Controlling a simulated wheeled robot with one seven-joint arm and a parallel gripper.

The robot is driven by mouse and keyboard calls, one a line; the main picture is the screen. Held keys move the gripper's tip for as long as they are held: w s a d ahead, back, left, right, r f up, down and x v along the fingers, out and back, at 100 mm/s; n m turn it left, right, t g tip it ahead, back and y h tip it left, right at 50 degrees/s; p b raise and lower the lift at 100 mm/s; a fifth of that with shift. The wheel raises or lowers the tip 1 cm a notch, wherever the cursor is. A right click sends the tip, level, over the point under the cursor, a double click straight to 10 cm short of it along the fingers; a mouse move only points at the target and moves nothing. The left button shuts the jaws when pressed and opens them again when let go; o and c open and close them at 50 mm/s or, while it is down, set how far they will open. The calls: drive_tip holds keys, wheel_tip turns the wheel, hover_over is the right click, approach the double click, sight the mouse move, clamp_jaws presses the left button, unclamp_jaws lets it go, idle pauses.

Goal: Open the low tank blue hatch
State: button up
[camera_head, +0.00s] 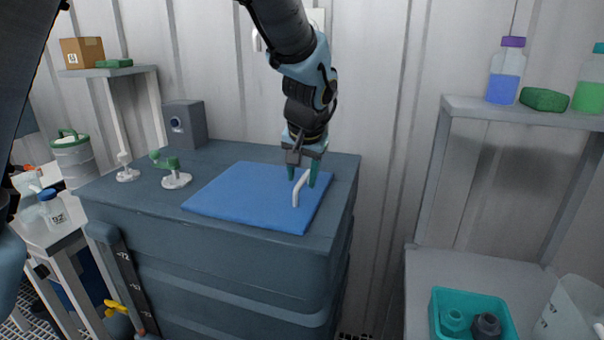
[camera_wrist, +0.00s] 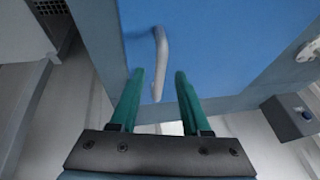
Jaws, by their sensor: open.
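The blue hatch (camera_head: 250,194) lies flat and closed on top of the low grey-blue tank (camera_head: 225,255). A white curved handle (camera_head: 300,188) stands up near the hatch's right side. My gripper (camera_head: 303,180) is above the hatch with its green fingers pointing down, at the handle. In the wrist view the fingers of my gripper (camera_wrist: 158,85) are apart, and the white handle (camera_wrist: 160,60) shows between and beyond their tips. The blue hatch (camera_wrist: 210,45) fills the upper part of that view. I cannot tell whether a finger touches the handle.
A corrugated wall is close behind. A shelf (camera_head: 530,112) with bottles and a teal bin (camera_head: 470,315) are at the right.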

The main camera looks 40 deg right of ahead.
clamp_jaws()
idle(1.4)
